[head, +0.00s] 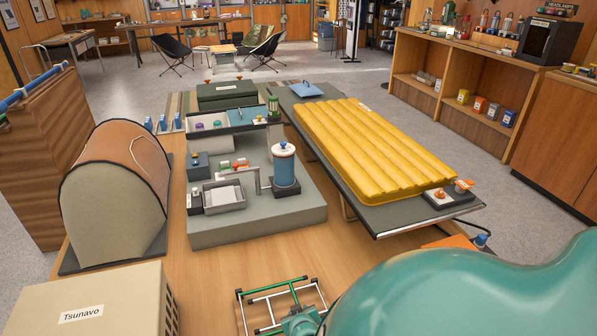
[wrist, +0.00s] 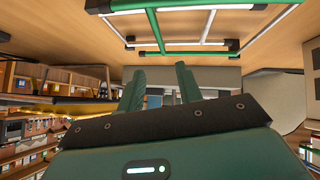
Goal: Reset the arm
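My gripper (wrist: 159,76) shows in the wrist view with its two green fingers apart and nothing seen between them. In the head view a small teal part at the bottom, beside the tube frame, looks like part of my arm's end; its fingers cannot be made out there. My large teal arm covers the lower right of that view. A green and white tube frame (head: 272,290) with black corners lies on the wooden table close to my gripper. The frame also shows along the top of the wrist view (wrist: 205,45). I cannot tell whether they touch.
A beige Tsunavo box (head: 95,303) and a domed tan tent model (head: 118,190) stand left. A grey platform (head: 262,229) carries a blue-topped cylinder (head: 285,165) and trays. A yellow sleeping pad (head: 372,150) lies on a dark cot right. Bare table shows between box and frame.

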